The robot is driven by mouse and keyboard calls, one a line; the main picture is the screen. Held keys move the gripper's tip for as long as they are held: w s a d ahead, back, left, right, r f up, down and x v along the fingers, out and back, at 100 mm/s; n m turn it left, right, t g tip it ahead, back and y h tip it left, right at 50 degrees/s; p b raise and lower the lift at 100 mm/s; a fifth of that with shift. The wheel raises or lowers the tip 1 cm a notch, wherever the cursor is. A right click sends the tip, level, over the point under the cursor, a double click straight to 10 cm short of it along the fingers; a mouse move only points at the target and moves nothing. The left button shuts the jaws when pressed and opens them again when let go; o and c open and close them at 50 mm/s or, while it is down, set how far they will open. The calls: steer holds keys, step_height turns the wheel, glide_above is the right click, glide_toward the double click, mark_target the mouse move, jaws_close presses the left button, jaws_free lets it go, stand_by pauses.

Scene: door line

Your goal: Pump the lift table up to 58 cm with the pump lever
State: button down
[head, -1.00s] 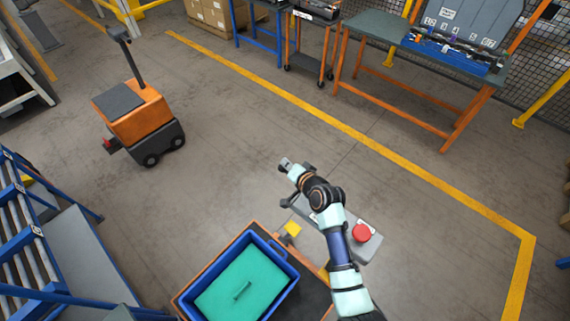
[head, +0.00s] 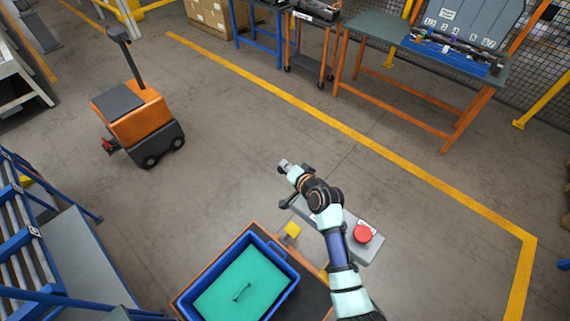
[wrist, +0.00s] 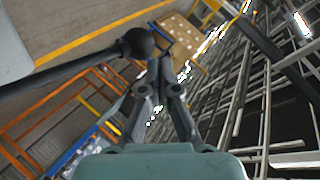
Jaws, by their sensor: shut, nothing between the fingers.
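The lift table top (head: 312,296) shows at the bottom of the head view, dark with an orange edge. A blue tote (head: 283,293) with a teal inside stands on it. In the wrist view a dark lever rod (wrist: 65,76) runs in from the left and ends in a black ball knob (wrist: 138,42). My gripper (wrist: 163,68) is shut and empty, its fingertips close beside the knob; whether they touch it I cannot tell. In the head view my arm reaches up-left over the grey box, and the gripper end is small and hard to make out.
A grey box (head: 372,247) with a red button (head: 362,234) is beside the table. An orange cart (head: 138,122) stands at upper left, a workbench (head: 400,38) at upper right. A blue roller rack (head: 22,240) is at left. The middle floor is clear.

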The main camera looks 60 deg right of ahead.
steer(key=shift+w+d+f+b, duration=0.1)
steer(key=shift+w+f+b, duration=0.2)
steer(key=shift+f+b, duration=0.45)
steer(key=shift+w+f+b, duration=0.25)
steer(key=shift+f+b, duration=0.3)
steer(key=shift+f, duration=0.25)
stand_by(1.1)
stand_by(0.5)
steer(key=shift+s+a+r+p, duration=0.1)
steer(key=shift+s+r+p, duration=0.3)
steer(key=shift+r+p, duration=0.75)
steer(key=shift+s+a+r+p, duration=0.15)
steer(key=shift+s+r+p, duration=0.25)
steer(key=shift+r+p, duration=0.75)
steer(key=shift+s+a+r+p, duration=0.1)
steer(key=shift+s+r+p, duration=0.3)
steer(key=shift+r+p, duration=0.75)
steer(key=r+p, duration=0.1)
steer(key=s+r+p, duration=0.1)
steer(key=r+p, duration=0.2)
steer(key=p, duration=0.1)
steer(key=shift+s+a+r, duration=0.2)
steer(key=shift+s+r, duration=0.05)
steer(key=shift+s, duration=0.1)
